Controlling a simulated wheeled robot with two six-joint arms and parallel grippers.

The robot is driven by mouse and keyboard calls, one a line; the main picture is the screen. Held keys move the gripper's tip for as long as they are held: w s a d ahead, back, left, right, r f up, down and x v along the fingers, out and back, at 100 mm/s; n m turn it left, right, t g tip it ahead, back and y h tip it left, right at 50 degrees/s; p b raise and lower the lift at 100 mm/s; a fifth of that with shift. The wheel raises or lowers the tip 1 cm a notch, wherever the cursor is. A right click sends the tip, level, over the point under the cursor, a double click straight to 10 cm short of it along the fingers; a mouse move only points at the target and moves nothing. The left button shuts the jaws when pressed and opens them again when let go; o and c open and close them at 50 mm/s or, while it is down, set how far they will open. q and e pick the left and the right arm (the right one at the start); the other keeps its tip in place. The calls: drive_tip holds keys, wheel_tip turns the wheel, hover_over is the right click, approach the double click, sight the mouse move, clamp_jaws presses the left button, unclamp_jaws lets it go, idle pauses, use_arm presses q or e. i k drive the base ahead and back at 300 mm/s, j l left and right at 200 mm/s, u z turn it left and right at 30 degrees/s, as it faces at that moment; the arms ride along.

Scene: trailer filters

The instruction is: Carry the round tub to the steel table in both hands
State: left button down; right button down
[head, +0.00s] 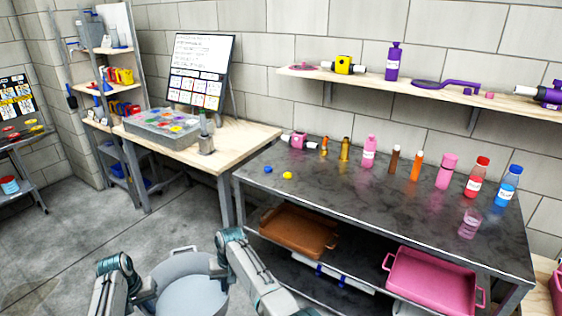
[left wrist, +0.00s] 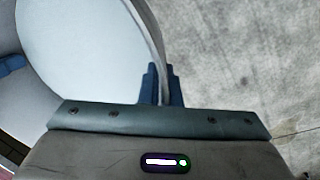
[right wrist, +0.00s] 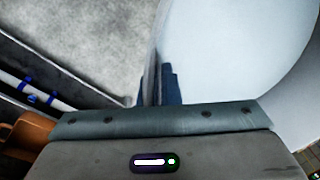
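The round tub (head: 192,295) is a pale grey, wide, open vessel at the bottom of the head view, empty inside as far as I see. My left gripper (head: 150,289) is at its left rim, and my right gripper (head: 219,268) is at its right rim. In the left wrist view blue fingers (left wrist: 162,85) close on both sides of the rim. The right wrist view shows the same with the right fingers (right wrist: 160,85). The steel table (head: 345,205), with a dark top, stands to the right of the tub.
Several bottles, such as a red one (head: 477,178), line the steel table's back. Yellow (head: 287,176) and blue (head: 268,169) caps lie at its left end. A brown tray (head: 300,230) and a pink tray (head: 435,284) sit below. Open floor (head: 100,235) lies left.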

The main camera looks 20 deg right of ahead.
sight(368, 198)
drive_tip(key=z, duration=1.05)
